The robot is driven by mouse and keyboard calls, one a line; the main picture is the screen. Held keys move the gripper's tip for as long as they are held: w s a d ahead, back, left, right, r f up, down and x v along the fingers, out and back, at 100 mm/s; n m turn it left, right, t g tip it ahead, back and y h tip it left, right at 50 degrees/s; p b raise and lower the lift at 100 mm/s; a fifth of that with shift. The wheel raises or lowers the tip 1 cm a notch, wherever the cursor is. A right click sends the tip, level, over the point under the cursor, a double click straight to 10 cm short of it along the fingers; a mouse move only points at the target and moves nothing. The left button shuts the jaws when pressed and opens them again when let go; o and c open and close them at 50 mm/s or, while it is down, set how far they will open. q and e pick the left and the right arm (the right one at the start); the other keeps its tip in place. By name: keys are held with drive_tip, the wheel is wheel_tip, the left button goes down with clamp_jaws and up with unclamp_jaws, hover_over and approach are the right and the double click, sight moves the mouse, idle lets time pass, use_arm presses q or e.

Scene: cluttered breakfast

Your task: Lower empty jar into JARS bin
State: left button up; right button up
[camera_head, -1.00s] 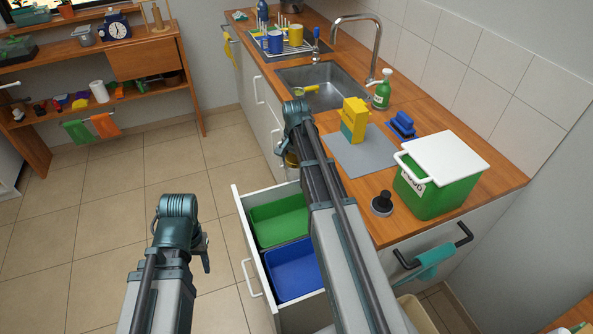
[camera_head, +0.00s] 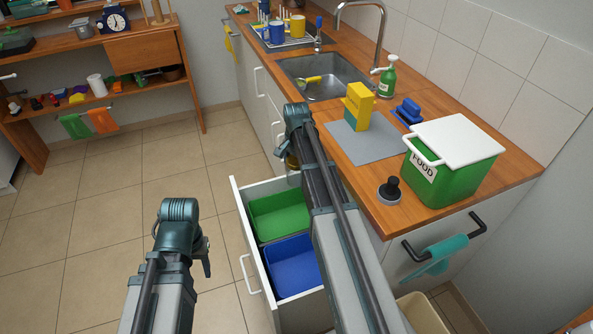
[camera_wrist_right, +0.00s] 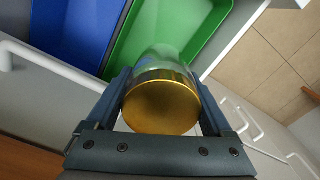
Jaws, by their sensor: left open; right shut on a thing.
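A clear jar with a gold lid (camera_wrist_right: 163,105) is held between the fingers of my right gripper (camera_wrist_right: 163,88) in the right wrist view, lid towards the camera. Beyond it are a green bin (camera_wrist_right: 140,30) and a blue bin (camera_wrist_right: 75,30). The jar's clear end overlaps the green bin in that view; its height above it is unclear. In the head view the bins, green (camera_head: 280,214) and blue (camera_head: 292,265), sit in an open drawer (camera_head: 250,240). No JARS label is readable. My right arm hides most of its gripper there. My left gripper (camera_head: 205,264) is open and empty, left of the drawer.
A counter (camera_head: 400,215) runs along the right with a green FOOD bin (camera_head: 470,176), a black-knobbed object (camera_head: 390,189), a grey mat (camera_head: 372,149), a yellow box (camera_head: 359,106) and a sink (camera_head: 325,82). A cream bin (camera_head: 424,314) stands at the bottom. Floor to the left is clear.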

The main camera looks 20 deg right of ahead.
drive_tip(key=shift+f, duration=0.15)
drive_tip(key=b, duration=2.5)
hover_over(296, 224)
wheel_tip(296, 224, down, 25)
drive_tip(key=shift+s, duration=0.15)
drive_tip(key=shift+f+b, duration=0.55)
drive_tip(key=shift+b, duration=0.2)
drive_tip(key=o, duration=1.1)
drive_tip(key=shift+o, duration=0.9)
drive_tip(key=shift+r, duration=0.1)
wheel_tip(296, 224, up, 14)
drive_tip(key=p, duration=1.4)
